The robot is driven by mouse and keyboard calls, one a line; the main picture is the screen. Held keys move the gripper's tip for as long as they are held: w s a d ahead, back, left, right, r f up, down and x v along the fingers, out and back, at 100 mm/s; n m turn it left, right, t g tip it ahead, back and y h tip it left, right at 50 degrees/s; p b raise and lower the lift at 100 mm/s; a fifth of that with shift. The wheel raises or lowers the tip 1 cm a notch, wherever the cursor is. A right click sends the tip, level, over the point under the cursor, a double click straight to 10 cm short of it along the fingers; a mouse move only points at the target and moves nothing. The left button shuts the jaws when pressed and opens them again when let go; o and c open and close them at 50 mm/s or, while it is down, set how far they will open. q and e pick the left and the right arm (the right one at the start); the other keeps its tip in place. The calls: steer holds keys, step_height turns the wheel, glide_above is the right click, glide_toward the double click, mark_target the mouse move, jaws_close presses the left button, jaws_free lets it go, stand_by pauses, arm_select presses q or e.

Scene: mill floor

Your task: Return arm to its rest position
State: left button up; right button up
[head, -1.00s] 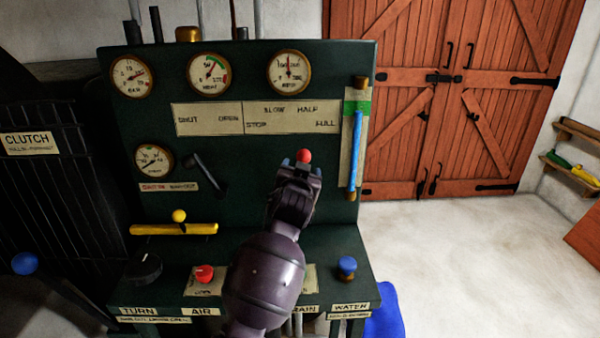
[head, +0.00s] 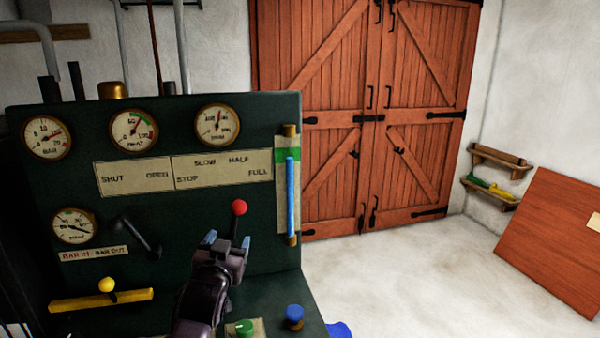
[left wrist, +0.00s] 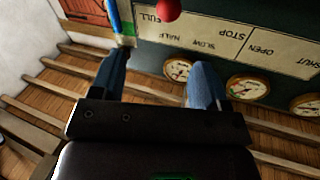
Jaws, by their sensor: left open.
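My left gripper (head: 228,240) is in front of the dark green control panel (head: 185,225), at its lower right. In the left wrist view its two blue-grey fingers (left wrist: 160,62) stand wide apart with nothing between them. A lever with a red ball knob (head: 239,207) stands just beyond and above the fingertips in the head view, apart from them. The red knob also shows at the top edge of the left wrist view (left wrist: 168,8). My left arm hides part of the panel's lower shelf. My right gripper is in neither view.
The panel carries gauges (head: 134,130), a blue sight tube (head: 291,198), a black lever (head: 138,238), a yellow bar (head: 100,300), a green knob (head: 245,328) and a blue knob (head: 294,316). Red-brown doors (head: 365,110) stand behind. The floor (head: 410,275) at right is clear.

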arm_select(q)
steer(key=s+a+f+g, duration=0.2)
steer(key=s+a+f, duration=0.1)
steer(key=s+f, duration=0.7)
steer(key=s+a+f+n+g, duration=0.1)
steer(key=s+a+f, duration=0.3)
steer(key=s+f, duration=0.6)
steer(key=s+a+f+g, duration=0.4)
steer(key=s+f, duration=0.6)
steer(key=s, duration=0.4)
steer(key=shift+s+a+f+y, duration=0.2)
steer(key=shift+s+f+y, duration=0.15)
steer(key=shift+f+y, duration=0.05)
